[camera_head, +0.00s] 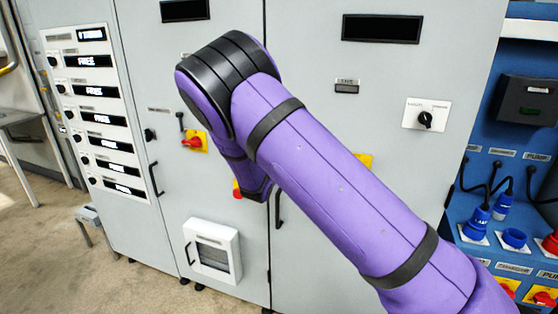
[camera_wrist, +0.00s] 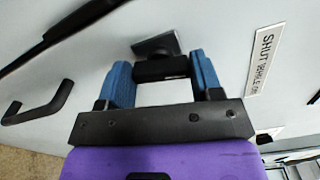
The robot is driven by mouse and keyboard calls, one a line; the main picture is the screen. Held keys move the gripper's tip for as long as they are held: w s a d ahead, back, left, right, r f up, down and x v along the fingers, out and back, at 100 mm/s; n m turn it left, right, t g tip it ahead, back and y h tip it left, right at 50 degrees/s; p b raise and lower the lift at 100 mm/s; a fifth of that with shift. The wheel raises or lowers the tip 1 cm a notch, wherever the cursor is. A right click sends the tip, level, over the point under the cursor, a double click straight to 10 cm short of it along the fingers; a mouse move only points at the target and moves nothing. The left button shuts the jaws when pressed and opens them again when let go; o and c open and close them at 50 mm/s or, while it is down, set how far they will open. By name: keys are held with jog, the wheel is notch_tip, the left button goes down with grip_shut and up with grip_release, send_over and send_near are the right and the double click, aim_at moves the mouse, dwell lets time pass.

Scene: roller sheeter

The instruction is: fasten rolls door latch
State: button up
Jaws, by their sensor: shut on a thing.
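My gripper (camera_wrist: 160,66) shows in the wrist view with its two blue fingers on either side of a black latch handle (camera_wrist: 162,70). The handle spans between the fingers, and its squarish black head (camera_wrist: 156,45) lies against the pale grey door (camera_wrist: 225,25). A white label beginning "SHUT" (camera_wrist: 264,58) is on the panel to the right of the fingers. In the head view my purple arm crosses in front of the grey cabinet doors (camera_head: 300,50), and my gripper and the held latch are hidden behind it.
A black pull handle (camera_wrist: 40,103) stands out from the door left of my gripper, and a long black bar (camera_wrist: 60,32) runs above it. In the head view, a red and yellow switch (camera_head: 193,142) is left of my arm. Blue sockets (camera_head: 475,222) are at the right.

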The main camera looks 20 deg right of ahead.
jog(key=shift+a+n, duration=0.1)
jog(key=shift+n, duration=1)
jog(key=o, duration=0.9)
jog(key=v, duration=1)
jog(key=shift+s+a+f, duration=0.1)
jog(key=shift+s+a, duration=0.1)
jog(key=shift+s, duration=0.1)
